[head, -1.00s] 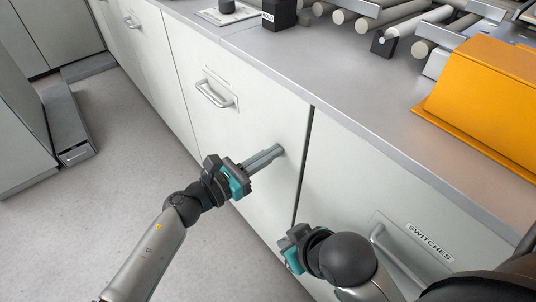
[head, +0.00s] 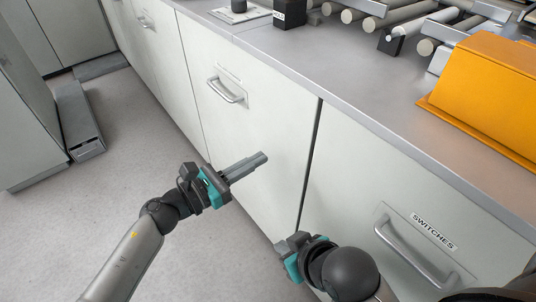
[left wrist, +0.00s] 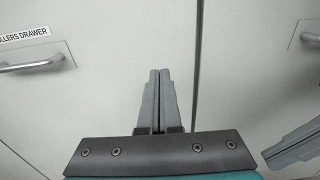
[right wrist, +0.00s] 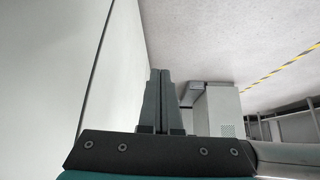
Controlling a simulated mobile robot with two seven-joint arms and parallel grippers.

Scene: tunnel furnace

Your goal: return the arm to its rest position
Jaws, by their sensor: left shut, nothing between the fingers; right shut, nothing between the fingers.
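My left gripper (head: 264,156) is shut and empty in front of the white cabinet doors, below and right of a drawer handle. Its closed fingers also show in the left wrist view (left wrist: 157,78). My right gripper (head: 282,244) is lower, near the lower middle of the head view, and its fingers are mostly hidden there. In the right wrist view its closed, empty fingers (right wrist: 158,76) point along the cabinet front, with the floor beyond.
The worktop (head: 330,80) holds an orange cover (head: 490,90) and metal rollers (head: 400,12). A handle (head: 410,250) sits below the SWITCHES label (head: 434,231). A rollers drawer handle (head: 226,91) is further left. The floor (head: 120,150) at left is largely clear, beside a grey box (head: 78,122).

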